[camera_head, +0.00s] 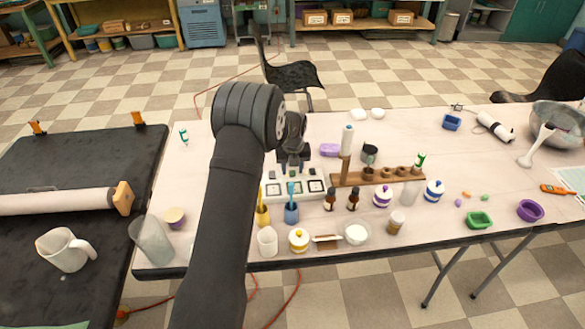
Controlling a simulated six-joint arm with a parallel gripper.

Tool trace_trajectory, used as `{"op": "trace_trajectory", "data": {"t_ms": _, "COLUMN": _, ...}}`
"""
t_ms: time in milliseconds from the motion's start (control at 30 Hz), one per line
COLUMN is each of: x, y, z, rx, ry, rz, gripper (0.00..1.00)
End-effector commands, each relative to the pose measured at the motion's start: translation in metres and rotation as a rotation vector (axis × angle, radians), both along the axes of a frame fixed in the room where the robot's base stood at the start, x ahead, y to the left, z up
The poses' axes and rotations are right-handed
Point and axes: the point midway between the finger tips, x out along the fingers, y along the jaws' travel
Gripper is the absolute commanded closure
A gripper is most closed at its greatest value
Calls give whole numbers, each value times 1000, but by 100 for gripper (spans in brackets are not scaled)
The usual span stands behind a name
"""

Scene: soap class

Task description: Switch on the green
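A white panel (327,195) lies on the white table, with several dark-framed squares along its front part. They could be switches or buttons. I cannot make out a green one at this size. My gripper (293,166) is above the back part of the panel, pointing down. Its fingers are small and dark, so I cannot tell whether they are open or shut, or whether they touch the panel. My arm hides the panel's left surroundings.
A wooden rack (378,178) stands just right of the panel. The table's back left is mostly clear.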

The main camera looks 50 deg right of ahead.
Motion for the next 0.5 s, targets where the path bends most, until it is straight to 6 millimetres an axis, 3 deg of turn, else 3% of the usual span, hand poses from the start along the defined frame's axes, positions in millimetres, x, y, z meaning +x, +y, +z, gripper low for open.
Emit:
{"op": "trace_trajectory", "data": {"t_ms": 267, "x": 0, "y": 0, "z": 3, "rx": -1, "ry": -1, "rz": 0, "gripper": 58}}
{"op": "trace_trajectory", "data": {"t_ms": 367, "x": -1, "y": 1, "z": 13, "rx": -2, "ry": -1, "rz": 0, "gripper": 58}}
{"op": "trace_trajectory", "data": {"t_ms": 500, "x": -4, "y": 3, "z": 40, "rx": -4, "ry": -2, "rz": 0, "gripper": 58}}
